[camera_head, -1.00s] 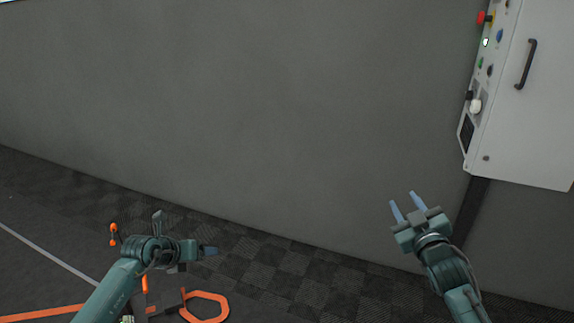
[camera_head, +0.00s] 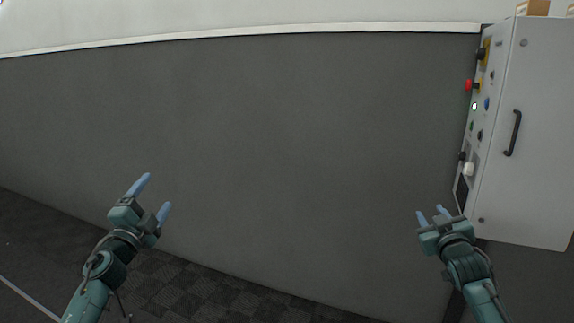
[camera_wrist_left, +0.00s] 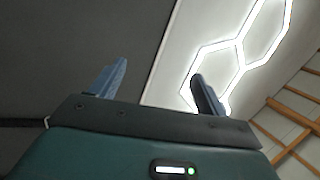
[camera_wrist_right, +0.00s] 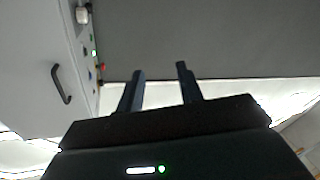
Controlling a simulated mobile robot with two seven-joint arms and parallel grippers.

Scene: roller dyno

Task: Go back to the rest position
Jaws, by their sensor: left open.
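My left gripper (camera_head: 152,198) is raised at the lower left of the head view. Its blue fingers are spread and point up, with nothing between them. In the left wrist view its open fingers (camera_wrist_left: 155,88) also hold nothing. My right gripper (camera_head: 433,216) is at the lower right of the head view, below and left of the grey cabinet. Its two fingers point up with a gap between them. In the right wrist view the fingers (camera_wrist_right: 160,88) stand apart and empty.
A grey control cabinet (camera_head: 532,140) with buttons and a black handle (camera_head: 513,133) is on the right. A dark grey wall (camera_head: 290,150) with a pale top edge spans the background. Dark checkered floor (camera_head: 200,290) lies below. The space between my grippers is clear.

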